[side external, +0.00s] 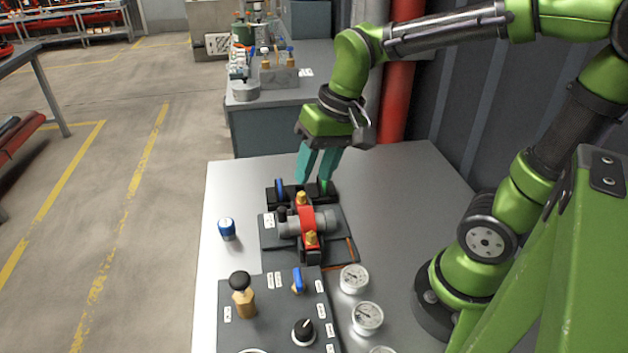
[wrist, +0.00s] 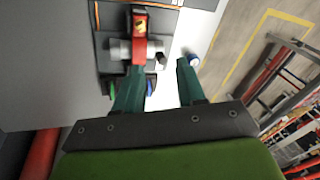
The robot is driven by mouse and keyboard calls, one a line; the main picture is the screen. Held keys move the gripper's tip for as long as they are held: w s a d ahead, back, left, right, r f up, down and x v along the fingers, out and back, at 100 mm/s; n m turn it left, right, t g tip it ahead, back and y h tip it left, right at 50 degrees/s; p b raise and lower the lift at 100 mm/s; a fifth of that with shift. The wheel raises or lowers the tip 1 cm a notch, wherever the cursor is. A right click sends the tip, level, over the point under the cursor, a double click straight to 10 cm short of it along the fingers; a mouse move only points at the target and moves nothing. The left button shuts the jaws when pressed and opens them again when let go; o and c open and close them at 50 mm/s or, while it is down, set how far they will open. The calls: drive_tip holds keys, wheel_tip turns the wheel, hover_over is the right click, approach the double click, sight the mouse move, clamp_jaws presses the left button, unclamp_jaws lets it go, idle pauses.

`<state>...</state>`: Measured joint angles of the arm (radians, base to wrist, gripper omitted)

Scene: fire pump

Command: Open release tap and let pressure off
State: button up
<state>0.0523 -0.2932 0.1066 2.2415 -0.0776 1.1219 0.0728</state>
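A black block (side external: 301,193) sits at the back of the pump unit. It carries a blue lever (side external: 279,188) on the left and a green lever (side external: 324,187) on the right. My gripper (side external: 314,180) points down over this block, its teal fingers apart with nothing between them. The right finger's tip is close to the green lever; I cannot tell whether it touches. In the wrist view, the left finger of my gripper (wrist: 160,64) overlaps the block between the green lever (wrist: 112,88) and the blue lever (wrist: 150,87). No label marks the release tap legibly.
The pump (side external: 307,222) with a red band stands in front. A control panel (side external: 262,318) holds a brass valve (side external: 243,298), a blue lever (side external: 298,281) and a black knob (side external: 304,331). Gauges (side external: 354,279) stand to its right. A blue-capped piece (side external: 227,229) stands left.

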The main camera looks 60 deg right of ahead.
sight(298, 276)
drive_tip(key=w+a+m+g+y, duration=0.1)
drive_tip(key=w+a+m+g, duration=0.1)
drive_tip(key=a+m+g, duration=0.3)
drive_tip(key=shift+n+g, duration=0.5)
drive_tip(key=x, duration=1.6)
drive_tip(key=shift+a+f, duration=0.1)
drive_tip(key=shift+f, duration=0.3)
clamp_jaws()
